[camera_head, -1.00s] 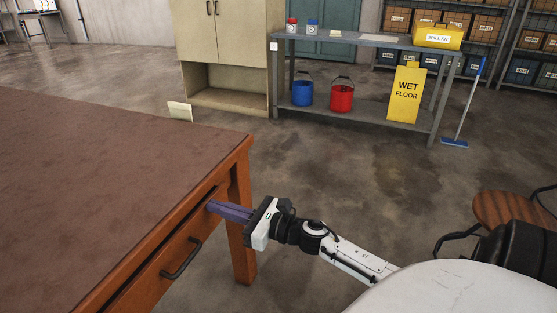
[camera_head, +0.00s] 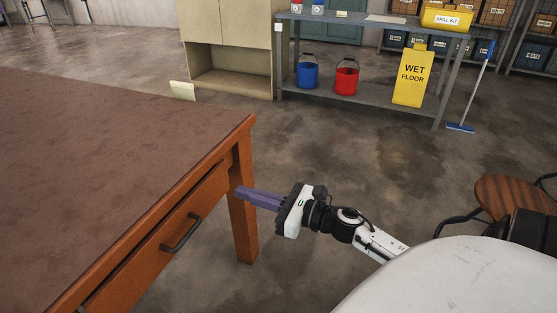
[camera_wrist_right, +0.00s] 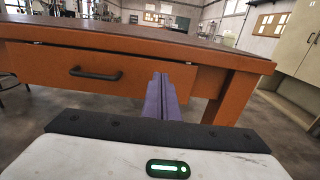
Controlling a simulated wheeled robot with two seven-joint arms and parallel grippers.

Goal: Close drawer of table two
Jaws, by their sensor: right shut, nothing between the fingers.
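The wooden table (camera_head: 110,125) with a brown top fills the left of the head view. In the right wrist view the drawer front (camera_wrist_right: 135,82) and handle (camera_wrist_right: 96,73) face me. My right gripper (camera_head: 238,192) has its purple fingers shut and empty. They overlap the right table leg in the head view and the drawer's right part in the wrist view. I cannot tell any contact. My left gripper is not in view.
A wooden chair (camera_head: 507,200) stands at the right. At the back are a grey bench (camera_head: 360,98) with a blue bucket (camera_head: 307,73) and a red bucket (camera_head: 346,78), a yellow wet-floor sign (camera_head: 412,78) and a cabinet (camera_head: 225,50). The floor between is clear.

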